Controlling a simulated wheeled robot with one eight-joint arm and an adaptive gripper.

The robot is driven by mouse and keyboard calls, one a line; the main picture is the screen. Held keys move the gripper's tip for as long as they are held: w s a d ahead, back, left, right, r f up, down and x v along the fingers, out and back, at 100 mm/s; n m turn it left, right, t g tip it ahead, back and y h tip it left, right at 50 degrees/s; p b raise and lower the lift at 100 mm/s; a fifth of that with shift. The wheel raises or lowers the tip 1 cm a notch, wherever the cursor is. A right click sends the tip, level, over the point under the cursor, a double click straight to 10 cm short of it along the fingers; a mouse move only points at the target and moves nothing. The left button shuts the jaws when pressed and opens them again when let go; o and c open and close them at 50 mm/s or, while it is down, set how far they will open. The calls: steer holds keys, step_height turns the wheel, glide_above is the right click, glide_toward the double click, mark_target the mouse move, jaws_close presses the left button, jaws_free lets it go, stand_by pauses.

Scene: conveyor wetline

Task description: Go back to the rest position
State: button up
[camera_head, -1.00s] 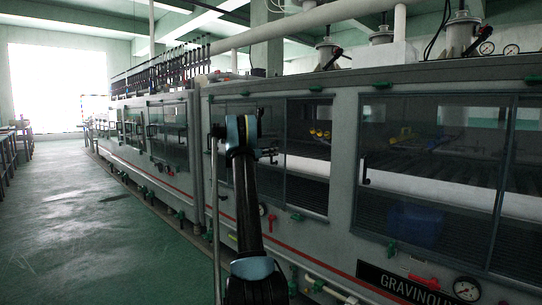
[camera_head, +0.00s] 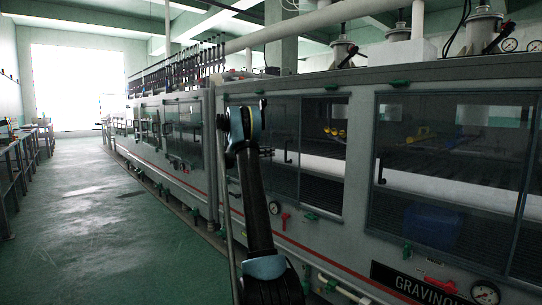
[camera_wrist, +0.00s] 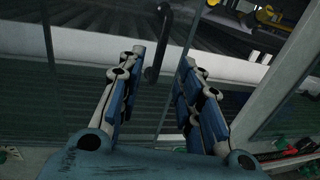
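My gripper (camera_wrist: 158,95) is open and empty in the wrist view, its two blue-padded fingers apart. A dark door handle (camera_wrist: 158,42) on a window of the machine shows between and beyond the fingers; I cannot tell how near it is. In the head view my arm (camera_head: 258,205) is raised in front of the long grey wet-line machine (camera_head: 359,170), and the gripper end (camera_head: 268,148) is partly hidden behind the wrist.
Windowed doors (camera_head: 456,170) with handles line the machine. Gauges (camera_head: 485,293) and red and green valves (camera_head: 287,217) sit low along its front. The green floor aisle (camera_head: 95,210) on the left is clear. Tables (camera_head: 22,155) stand along the far left.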

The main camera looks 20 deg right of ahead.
stand_by(0.4)
steer(key=s+a+f+m+y, duration=0.1)
steer(key=s+a+m+y, duration=0.2)
steer(key=s, duration=0.8)
steer(key=s+a+f+m+y, duration=0.1)
steer(key=s+a+m+y, duration=0.25)
steer(key=s, duration=0.85)
steer(key=s+a+m+y, duration=0.2)
steer(key=s+a+m, duration=0.15)
steer(key=s, duration=0.75)
steer(key=s+a+f+m+y, duration=0.3)
steer(key=s+a+f, duration=0.3)
steer(key=s, duration=0.5)
steer(key=s+a+f+m+y, duration=0.3)
steer(key=s+a+f, duration=0.3)
steer(key=s+f, duration=0.3)
steer(key=s+a+f+m+g+y, duration=0.1)
steer(key=s+a+f+m+y, duration=0.2)
steer(key=s, duration=1.1)
steer(key=a+f+m, duration=0.1)
steer(key=a+f, duration=0.2)
steer(key=f, duration=0.2)
steer(key=shift+a+f, duration=0.15)
steer(key=shift+s, duration=0.1)
steer(key=shift+w+f, duration=0.2)
steer(key=shift+w, duration=0.2)
